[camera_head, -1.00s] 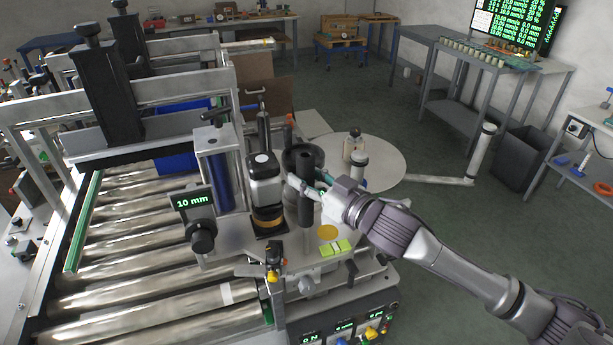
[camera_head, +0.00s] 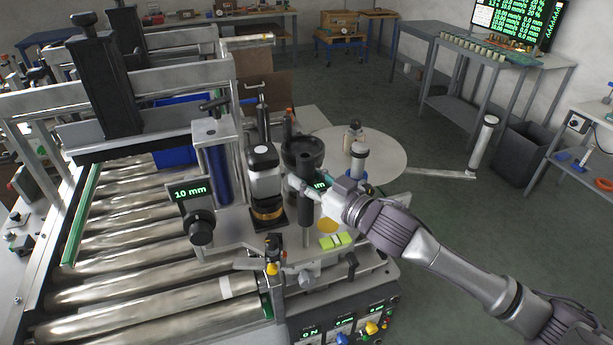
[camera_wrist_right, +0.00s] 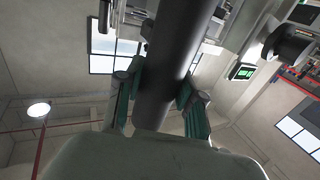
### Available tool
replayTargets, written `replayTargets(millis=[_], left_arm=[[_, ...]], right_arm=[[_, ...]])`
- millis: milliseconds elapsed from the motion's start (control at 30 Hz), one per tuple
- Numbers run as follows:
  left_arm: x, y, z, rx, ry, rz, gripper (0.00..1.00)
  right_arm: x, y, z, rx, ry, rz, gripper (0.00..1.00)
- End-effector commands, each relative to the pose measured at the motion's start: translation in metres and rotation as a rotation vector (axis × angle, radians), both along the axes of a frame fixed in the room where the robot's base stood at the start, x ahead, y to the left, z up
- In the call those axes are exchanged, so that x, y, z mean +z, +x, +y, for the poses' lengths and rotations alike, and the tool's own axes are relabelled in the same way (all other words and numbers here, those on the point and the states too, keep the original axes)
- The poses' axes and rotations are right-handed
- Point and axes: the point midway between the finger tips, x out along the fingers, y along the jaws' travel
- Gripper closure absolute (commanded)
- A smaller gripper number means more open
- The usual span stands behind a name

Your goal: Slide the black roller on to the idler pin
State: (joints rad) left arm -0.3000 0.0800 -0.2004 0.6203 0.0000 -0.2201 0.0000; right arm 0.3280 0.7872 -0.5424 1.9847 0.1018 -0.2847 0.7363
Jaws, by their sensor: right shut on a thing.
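The black roller (camera_head: 306,166) stands upright above the plate of the labelling machine in the head view. My right gripper (camera_head: 308,187) reaches in from the right and is shut on the roller. In the right wrist view the two green-padded fingers (camera_wrist_right: 158,95) press on both sides of the dark roller (camera_wrist_right: 182,42). The roller's lower part runs down close to the plate. I cannot make out the idler pin apart from the roller, nor tell whether the roller is around it. My left gripper is not in view.
A black-and-white unit with a gold base (camera_head: 265,180) stands just left of the roller. A dark round spool (camera_head: 300,143) is behind it. A large pale disc (camera_head: 385,158) is at the right.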

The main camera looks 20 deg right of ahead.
Motion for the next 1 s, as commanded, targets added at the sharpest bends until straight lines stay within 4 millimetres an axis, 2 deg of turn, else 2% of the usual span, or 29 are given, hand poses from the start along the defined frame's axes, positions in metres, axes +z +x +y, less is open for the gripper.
replayTargets(millis=[1000], left_arm=[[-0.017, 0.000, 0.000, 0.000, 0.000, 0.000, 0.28]], right_arm=[[-0.026, 0.000, 0.000, 0.001, 0.001, -0.002, 1.00]])
